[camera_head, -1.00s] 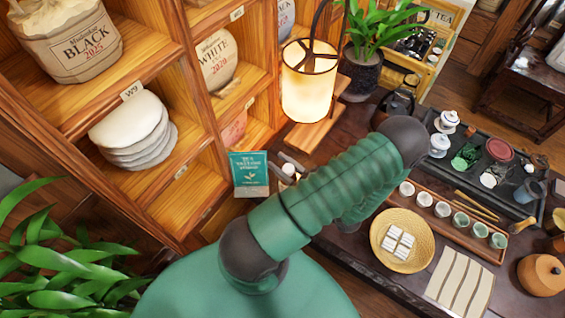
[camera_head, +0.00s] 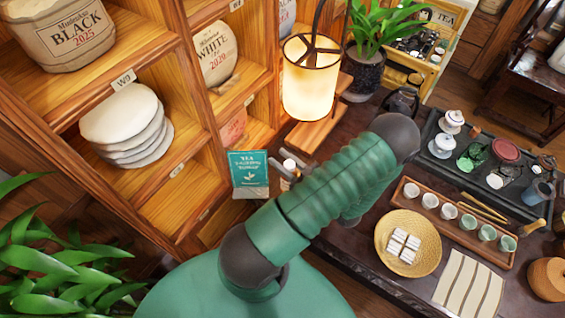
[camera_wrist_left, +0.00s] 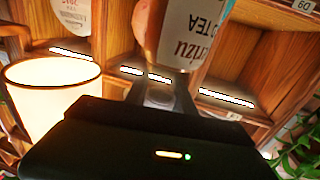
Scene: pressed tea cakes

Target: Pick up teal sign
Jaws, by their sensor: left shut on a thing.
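The teal sign (camera_head: 248,168) with pale lettering and a leaf mark stands upright beside the shelf in the head view. My left gripper (camera_head: 287,172) is just right of it, largely behind my green arm. In the left wrist view, my left gripper (camera_wrist_left: 160,80) has its fingers closed on a brown and white labelled tea container (camera_wrist_left: 190,35), whose lettering reads upside down. A small white-topped thing (camera_head: 289,165) shows at the fingertips in the head view, likely the same container. I cannot make out the teal sign in the wrist view. My right gripper is not in view.
A lit lamp (camera_head: 311,80) hangs close behind the gripper. The wooden shelf (camera_head: 190,120) with stacked tea cakes (camera_head: 128,125) is on the left. A tea table at right holds a woven tray (camera_head: 385,245) and a cup tray (camera_head: 460,232). Leaves fill the lower left.

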